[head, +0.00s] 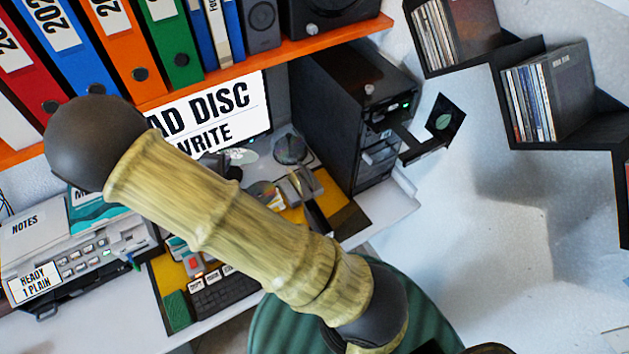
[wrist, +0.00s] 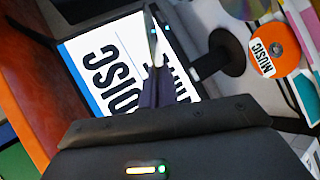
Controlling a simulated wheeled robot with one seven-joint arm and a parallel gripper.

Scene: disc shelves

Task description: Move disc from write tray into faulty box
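My gripper (wrist: 157,84) is in front of the monitor in the wrist view. Its dark fingers are close together on a thin, shiny edge, which looks like a disc (wrist: 153,38) seen edge-on. In the head view my arm hides most of the gripper; a pale, shiny disc shape (head: 244,156) shows just beyond it, below the monitor. The black computer tower (head: 338,98) has trays sticking out at its front. One dark tray (head: 440,122) shows a greenish round patch; I cannot tell whether that is a disc. I cannot make out a faulty box.
The monitor (head: 262,100) shows partly covered disc and write wording. An orange disc marked MUSIC (wrist: 284,45) is at the wrist view's right. A printer (head: 85,265) and keyboard (head: 222,296) are on the desk. An orange shelf (head: 345,32) hangs above. Disc shelves (head: 575,138) are right; the floor between is clear.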

